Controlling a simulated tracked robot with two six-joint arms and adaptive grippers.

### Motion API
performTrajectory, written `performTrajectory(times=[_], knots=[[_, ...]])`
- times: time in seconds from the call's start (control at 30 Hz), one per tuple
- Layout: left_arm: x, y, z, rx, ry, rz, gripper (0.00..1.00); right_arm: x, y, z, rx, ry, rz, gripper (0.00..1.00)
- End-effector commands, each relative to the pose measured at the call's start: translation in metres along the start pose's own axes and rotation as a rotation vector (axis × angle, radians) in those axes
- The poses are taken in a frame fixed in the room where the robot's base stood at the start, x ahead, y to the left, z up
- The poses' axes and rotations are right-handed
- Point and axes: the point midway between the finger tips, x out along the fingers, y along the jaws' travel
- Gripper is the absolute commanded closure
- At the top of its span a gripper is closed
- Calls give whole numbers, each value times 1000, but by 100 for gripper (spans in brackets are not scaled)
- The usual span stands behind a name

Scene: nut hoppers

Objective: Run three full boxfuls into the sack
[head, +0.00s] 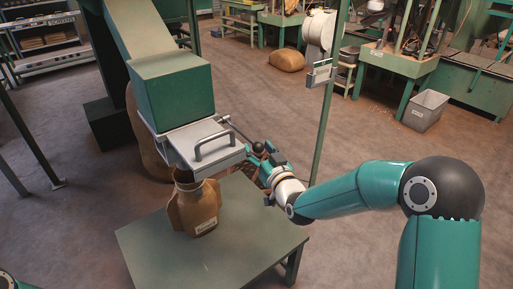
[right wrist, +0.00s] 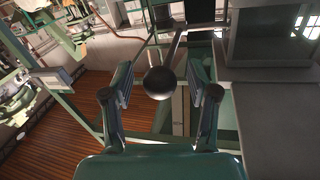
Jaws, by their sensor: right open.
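A brown paper sack (head: 196,208) with a small label stands upright, its mouth open, on a green table (head: 200,262). Just above its mouth is a grey metal box (head: 190,138) with a bar handle, below the green hopper chute (head: 174,92). A lever with a dark ball knob (head: 258,148) sticks out beside the box. My right gripper (head: 264,158) is open at the knob. In the right wrist view the knob (right wrist: 159,83) lies between the two spread fingers, with gaps on both sides. The inside of the sack and box is hidden. My left gripper is out of view.
A thin green post (head: 325,110) with a small box stands just right of my right gripper. A larger brown sack (head: 148,140) stands behind the metal box. A grey bin (head: 425,110) and workbenches are further back. The floor between is clear.

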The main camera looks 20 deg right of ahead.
Motion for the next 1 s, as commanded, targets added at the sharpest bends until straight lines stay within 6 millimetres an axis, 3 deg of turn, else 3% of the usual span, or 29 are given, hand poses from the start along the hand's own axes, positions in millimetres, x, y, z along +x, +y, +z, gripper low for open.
performTrajectory(times=[0.37, 0.73, 0.9, 0.93, 1.0], knots=[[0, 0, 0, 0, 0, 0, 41, 6, 0, 0, 1, -1, 0, 41], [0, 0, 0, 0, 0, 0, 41, 6, 0, 0, 1, -1, 1, 99], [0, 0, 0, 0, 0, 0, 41, 6, 0, 0, 1, -1, 1, 100], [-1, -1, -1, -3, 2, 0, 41, 7, -8, 1, 1, -1, -4, 100], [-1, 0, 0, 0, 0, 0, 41, 6, -2, 0, 0, -1, 0, 100]])
